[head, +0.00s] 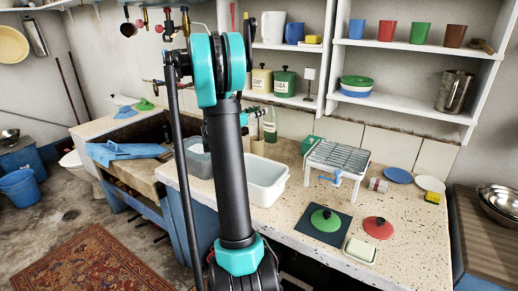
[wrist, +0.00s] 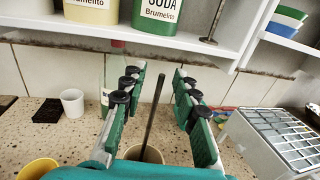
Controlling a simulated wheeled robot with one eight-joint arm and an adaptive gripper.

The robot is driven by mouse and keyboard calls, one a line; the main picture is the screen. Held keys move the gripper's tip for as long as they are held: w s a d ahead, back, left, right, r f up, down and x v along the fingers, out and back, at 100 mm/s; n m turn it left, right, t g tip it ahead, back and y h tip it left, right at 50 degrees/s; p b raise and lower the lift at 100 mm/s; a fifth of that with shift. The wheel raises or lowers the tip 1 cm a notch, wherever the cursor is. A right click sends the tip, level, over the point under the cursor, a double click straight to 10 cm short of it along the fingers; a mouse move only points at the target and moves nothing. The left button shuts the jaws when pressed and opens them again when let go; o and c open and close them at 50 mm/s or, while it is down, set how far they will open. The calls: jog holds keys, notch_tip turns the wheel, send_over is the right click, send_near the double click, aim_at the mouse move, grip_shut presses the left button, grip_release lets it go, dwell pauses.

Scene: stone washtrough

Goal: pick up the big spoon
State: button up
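A long dark handle (wrist: 152,115) stands slightly tilted out of a beige cup (wrist: 150,154) in the wrist view. It may be the big spoon; no bowl of a spoon shows, and its lower end is hidden in the cup. In the head view my arm hides most of the gripper and the handle; only a bit of green finger (head: 256,111) shows beside the arm.
A white shelf with SODA canister (wrist: 158,14) hangs just above the gripper. A wire rack (wrist: 285,138) stands at right, a white cup (wrist: 72,102) and yellow cup (wrist: 38,169) at left. A white basin (head: 266,184) lies in front.

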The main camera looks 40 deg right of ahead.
jog(key=shift+c, duration=0.3)
grip_shut()
jog(key=shift+r, duration=0.1)
